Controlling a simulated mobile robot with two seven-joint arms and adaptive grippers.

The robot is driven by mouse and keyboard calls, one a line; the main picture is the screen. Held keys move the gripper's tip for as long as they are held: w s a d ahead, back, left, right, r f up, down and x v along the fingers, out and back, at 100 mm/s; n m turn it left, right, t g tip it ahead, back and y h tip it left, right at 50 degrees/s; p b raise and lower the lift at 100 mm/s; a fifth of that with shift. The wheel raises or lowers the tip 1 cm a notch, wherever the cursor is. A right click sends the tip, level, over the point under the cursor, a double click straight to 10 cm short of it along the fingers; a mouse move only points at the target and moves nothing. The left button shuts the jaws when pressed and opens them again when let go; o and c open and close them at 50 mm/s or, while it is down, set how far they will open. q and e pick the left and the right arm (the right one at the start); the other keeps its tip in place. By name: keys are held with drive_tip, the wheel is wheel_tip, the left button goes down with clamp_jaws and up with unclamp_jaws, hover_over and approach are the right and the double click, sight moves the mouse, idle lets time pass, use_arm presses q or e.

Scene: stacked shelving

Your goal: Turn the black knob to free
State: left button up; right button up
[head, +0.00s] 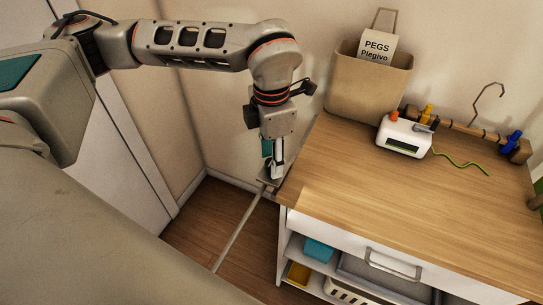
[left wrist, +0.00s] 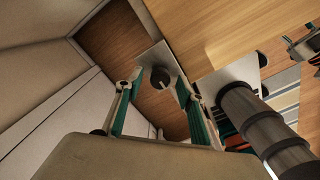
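The black knob (left wrist: 160,79) sits on a light metal plate (left wrist: 156,57) in the left wrist view, with a pale mark on its face. In the head view the plate is at the table's left corner, and the knob is mostly hidden by my gripper. My left gripper (head: 271,173) points down at the plate there. In the left wrist view its two teal-padded fingers (left wrist: 159,82) are spread, one on each side of the knob, with a visible gap on both sides.
A wooden tabletop (head: 345,190) lies right of the gripper. A thin rod (head: 238,227) runs down from the plate. Shelves hold boxes below.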

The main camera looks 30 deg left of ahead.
use_arm(q)
wheel_tip(320, 180, up, 12)
idle(0.4)
idle(0.5)
